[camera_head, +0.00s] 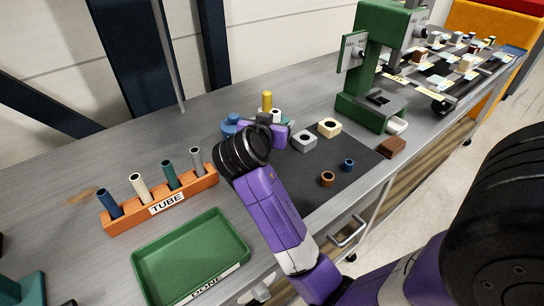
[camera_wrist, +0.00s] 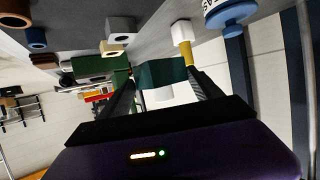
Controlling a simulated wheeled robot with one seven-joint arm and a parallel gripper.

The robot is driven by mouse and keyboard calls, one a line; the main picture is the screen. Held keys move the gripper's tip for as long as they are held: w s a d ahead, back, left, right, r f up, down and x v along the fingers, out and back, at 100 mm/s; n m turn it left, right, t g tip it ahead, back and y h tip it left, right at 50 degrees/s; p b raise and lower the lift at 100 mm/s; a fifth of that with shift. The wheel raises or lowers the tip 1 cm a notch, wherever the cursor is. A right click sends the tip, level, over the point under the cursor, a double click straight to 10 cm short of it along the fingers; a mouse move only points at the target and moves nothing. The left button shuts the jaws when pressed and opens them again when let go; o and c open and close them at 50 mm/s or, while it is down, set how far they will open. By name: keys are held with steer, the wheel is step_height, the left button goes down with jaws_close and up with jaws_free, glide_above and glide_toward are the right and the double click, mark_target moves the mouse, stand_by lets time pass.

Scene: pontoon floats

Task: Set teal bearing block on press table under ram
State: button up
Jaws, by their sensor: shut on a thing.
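My gripper (camera_wrist: 162,88) is shut on the teal bearing block (camera_wrist: 160,74), which sits between the two dark fingers in the wrist view. A white cylindrical part (camera_wrist: 165,93) shows at the block's near side; I cannot tell whether it is fixed in the block. In the head view my gripper (camera_head: 268,124) is over the back left of the dark mat, and my wrist hides most of the block. The green press (camera_head: 368,60) stands to the right, apart from the gripper. Its press table (camera_head: 380,98) is at the foot of the frame; the ram is hard to make out.
On the dark mat (camera_head: 325,200) stand a grey block (camera_head: 303,141), a cream block (camera_head: 329,127), a brown ring (camera_head: 327,179) and a blue ring (camera_head: 348,165). A brown block (camera_head: 391,147) lies near the press. A yellow cylinder (camera_head: 267,101) stands behind the gripper. An orange tube rack (camera_head: 160,205) and green tray (camera_head: 190,258) are left.

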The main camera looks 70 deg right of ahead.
mark_target(274, 165)
step_height(274, 165, down, 12)
steer(key=shift+r, duration=0.25)
stand_by(0.3)
steer(key=shift+f, duration=0.15)
steer(key=o, duration=1.7)
steer(key=b+v, duration=0.1)
steer(key=v, duration=1.1)
